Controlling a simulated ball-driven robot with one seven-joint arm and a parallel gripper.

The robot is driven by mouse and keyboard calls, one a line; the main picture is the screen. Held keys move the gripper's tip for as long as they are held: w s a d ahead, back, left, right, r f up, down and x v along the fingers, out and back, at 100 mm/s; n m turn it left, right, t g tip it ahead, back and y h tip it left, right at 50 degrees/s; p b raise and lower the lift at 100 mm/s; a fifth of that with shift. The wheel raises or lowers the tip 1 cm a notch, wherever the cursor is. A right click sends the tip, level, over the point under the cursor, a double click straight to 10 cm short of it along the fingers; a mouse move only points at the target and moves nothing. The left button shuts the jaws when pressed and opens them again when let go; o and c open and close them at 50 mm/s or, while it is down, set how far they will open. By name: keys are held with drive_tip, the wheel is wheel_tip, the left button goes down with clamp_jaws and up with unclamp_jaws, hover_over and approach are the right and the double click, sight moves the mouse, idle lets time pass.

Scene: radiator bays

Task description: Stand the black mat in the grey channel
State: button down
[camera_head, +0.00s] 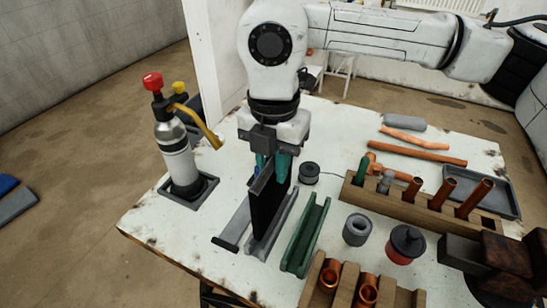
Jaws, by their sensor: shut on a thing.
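The black mat (266,208) is upright on its edge, held by its top in my gripper (272,168). My gripper has teal fingers, points down and is shut on the mat. The grey channel (285,222) lies on the table directly under the mat, running from near to far. The mat's lower edge is between or just above the channel walls; I cannot tell if it touches the bottom.
A green channel (305,235) lies close on the right. A torch on a gas bottle (178,150) stands in a tray at left. Wooden racks with copper pipes (430,205), a grey ring (356,230) and a red-black pot (405,245) fill the right side.

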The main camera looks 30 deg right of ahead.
sight(274, 182)
drive_tip(key=shift+f+b, duration=0.3)
drive_tip(key=shift+b, duration=0.2)
drive_tip(key=shift+f, duration=0.1)
drive_tip(key=shift+f+b, duration=0.5)
drive_tip(key=shift+b, duration=0.1)
drive_tip(key=shift+f+b, duration=1.15)
drive_tip(key=shift+f, duration=0.25)
drive_tip(key=c, duration=0.9)
unclamp_jaws()
